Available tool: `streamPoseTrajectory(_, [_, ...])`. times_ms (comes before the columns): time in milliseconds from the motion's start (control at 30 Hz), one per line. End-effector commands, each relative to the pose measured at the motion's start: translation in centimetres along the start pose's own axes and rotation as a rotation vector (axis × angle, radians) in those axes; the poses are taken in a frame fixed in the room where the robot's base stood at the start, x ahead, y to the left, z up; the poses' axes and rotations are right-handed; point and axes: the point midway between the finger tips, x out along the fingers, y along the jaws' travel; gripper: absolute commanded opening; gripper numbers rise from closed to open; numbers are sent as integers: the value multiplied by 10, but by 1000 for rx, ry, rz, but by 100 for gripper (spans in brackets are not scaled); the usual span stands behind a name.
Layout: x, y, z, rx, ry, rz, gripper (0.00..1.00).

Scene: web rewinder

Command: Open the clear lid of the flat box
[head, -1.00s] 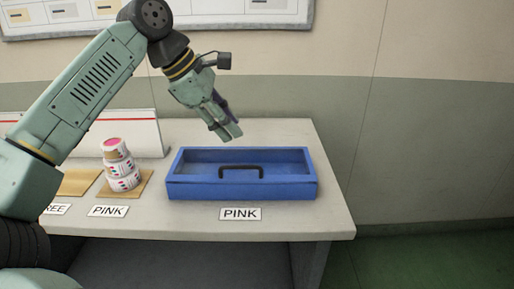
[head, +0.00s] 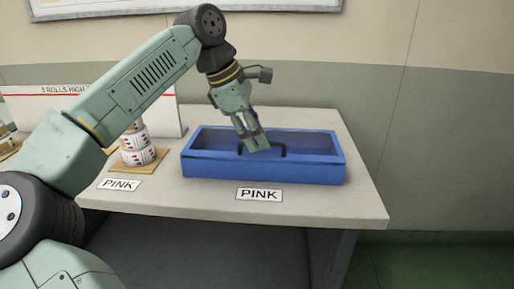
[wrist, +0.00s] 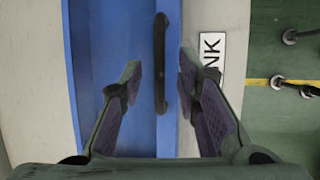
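The flat box (head: 312,171) is blue and stands on the table behind a PINK label. Its top (head: 306,144) looks shut, with the blue inside showing through. A black bar handle (head: 283,151) is at its front edge; my gripper hides its middle in the head view. My gripper (head: 256,148) points down over the handle. In the wrist view my gripper (wrist: 160,76) is open, and the handle (wrist: 160,62) runs lengthwise between its two fingers, apart from both. I cannot tell whether the fingertips are down at the handle's height.
A stack of white rolls (head: 138,150) stands on a tan square left of the box. A PINK label (head: 259,195) lies in front of the box, another (head: 119,185) before the rolls. A white board stands behind the rolls. The table is clear right of the box.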

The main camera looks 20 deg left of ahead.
Motion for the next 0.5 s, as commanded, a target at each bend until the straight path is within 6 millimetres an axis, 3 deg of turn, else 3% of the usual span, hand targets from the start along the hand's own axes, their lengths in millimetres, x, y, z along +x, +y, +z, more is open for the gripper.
streamPoseTrajectory(333, [5, 0, 1, 0, 0, 0, 29])
streamPoseTrajectory(500, [5, 0, 1, 0, 0, 0, 18])
